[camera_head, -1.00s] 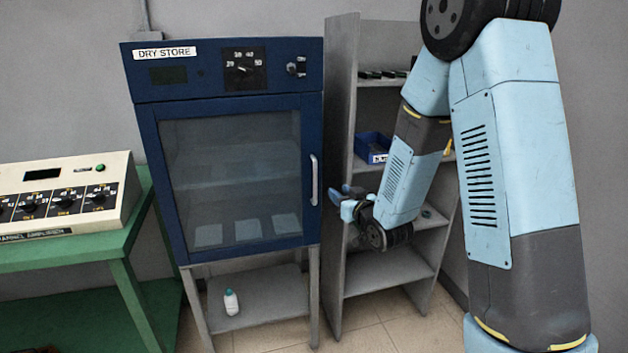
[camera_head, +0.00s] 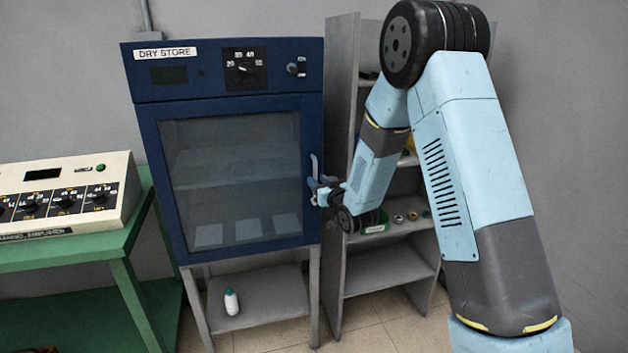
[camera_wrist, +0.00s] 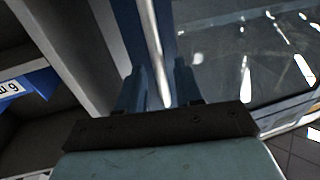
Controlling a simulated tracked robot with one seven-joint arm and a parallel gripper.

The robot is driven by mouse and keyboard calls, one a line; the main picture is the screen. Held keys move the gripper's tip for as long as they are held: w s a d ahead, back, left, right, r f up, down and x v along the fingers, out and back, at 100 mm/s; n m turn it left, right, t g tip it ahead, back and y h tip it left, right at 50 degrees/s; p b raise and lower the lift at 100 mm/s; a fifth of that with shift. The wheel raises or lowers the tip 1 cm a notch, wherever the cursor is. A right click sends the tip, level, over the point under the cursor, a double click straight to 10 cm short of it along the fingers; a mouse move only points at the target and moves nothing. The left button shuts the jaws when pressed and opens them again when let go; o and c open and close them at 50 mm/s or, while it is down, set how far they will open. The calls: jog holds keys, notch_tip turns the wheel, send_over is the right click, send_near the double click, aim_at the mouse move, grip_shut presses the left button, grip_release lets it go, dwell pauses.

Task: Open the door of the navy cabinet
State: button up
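The navy cabinet (camera_head: 180,115), labelled DRY STORE, stands on grey legs against the wall. Its glass-fronted door (camera_head: 230,180) is closed, with a light vertical handle (camera_head: 314,165) on its right edge. My gripper (camera_head: 316,190) is at the lower part of this handle and hides some of it. In the wrist view, my gripper (camera_wrist: 158,85) has its two fingers apart, and the handle bar (camera_wrist: 152,45) runs down between them with a gap on each side. The fingertips do not visibly press on the bar.
A grey shelf unit (camera_head: 342,100) stands close on the right of the cabinet, beside my arm. It holds small bins, including a green one (camera_head: 373,222). A green bench (camera_head: 110,245) with a beige instrument (camera_head: 75,195) stands left. A white bottle (camera_head: 231,302) sits on the cabinet's lower shelf.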

jog(key=shift+x, duration=1.4)
grip_shut()
